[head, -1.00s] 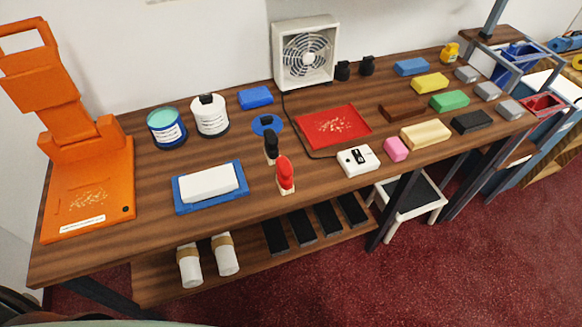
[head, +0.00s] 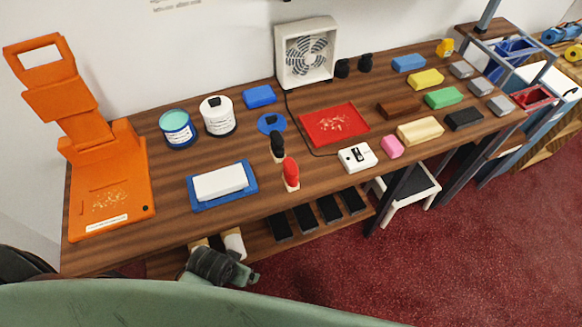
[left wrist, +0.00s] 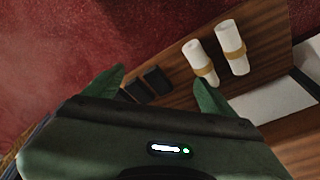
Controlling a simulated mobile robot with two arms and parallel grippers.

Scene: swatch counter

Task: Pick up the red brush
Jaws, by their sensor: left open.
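The red brush (head: 291,172) stands upright near the front edge of the wooden table, with a red upper part and a pale lower end. A similar black brush (head: 277,146) stands just behind it. My left gripper (head: 248,276) is low in front of the table, below and to the left of the red brush and well apart from it. In the left wrist view my left gripper (left wrist: 160,92) is open, with two green fingers apart and nothing between them. The red brush does not show in that view. My right gripper is not in view.
A white block on a blue tray (head: 250,199) lies left of the brush, a white switch box (head: 357,157) right. A red tray (head: 357,116) is behind. White rolls (left wrist: 232,47) and dark blocks (left wrist: 157,80) lie on the lower shelf. The table edge overhangs it.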

